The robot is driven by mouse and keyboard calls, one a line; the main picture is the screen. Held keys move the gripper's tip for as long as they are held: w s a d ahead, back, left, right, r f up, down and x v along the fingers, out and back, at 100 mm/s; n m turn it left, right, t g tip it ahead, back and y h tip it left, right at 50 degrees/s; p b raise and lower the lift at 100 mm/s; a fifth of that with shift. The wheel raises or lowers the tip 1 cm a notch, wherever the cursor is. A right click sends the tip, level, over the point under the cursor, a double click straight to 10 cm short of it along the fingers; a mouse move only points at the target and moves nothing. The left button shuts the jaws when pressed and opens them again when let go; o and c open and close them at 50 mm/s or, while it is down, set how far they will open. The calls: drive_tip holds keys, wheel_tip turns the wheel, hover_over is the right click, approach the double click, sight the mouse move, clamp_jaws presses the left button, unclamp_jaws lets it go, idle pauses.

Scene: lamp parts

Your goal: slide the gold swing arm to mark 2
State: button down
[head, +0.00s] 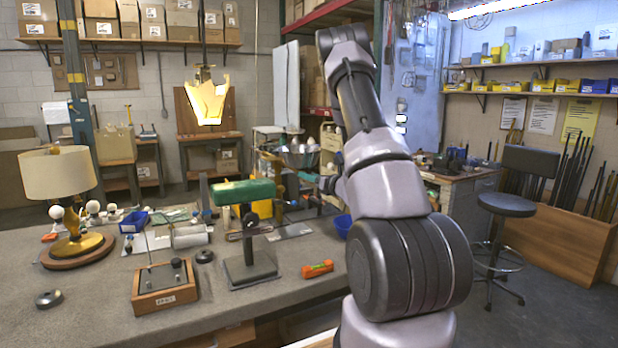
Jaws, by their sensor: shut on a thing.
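The end of my arm shows small and dark beside my upper arm, with my gripper (318,182) pointing left over the far side of the bench. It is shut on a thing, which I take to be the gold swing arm. The fingertips and their contact are too small to make out. The swing arm does not stand out from the clutter there, and my arm hides part of that area. I cannot read mark 2 or tell how far the swing arm is from it.
The bench (100,318) holds a cream-shaded lamp (57,174), a green lamp shade on a stand (243,191), a wooden box (165,291), an orange level (317,269) and a blue bin (134,222). A black stool (507,204) stands right. The bench's front left is mostly bare.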

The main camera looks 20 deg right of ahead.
sight(299, 170)
drive_tip(key=x, duration=0.2)
drive_tip(key=d+x, duration=0.1)
drive_tip(key=x, duration=0.5)
drive_tip(key=shift+w+d, duration=0.15)
drive_tip(key=shift+d, duration=0.1)
drive_tip(key=shift+c, duration=2.3)
unclamp_jaws()
drive_tip(key=v, duration=1.1)
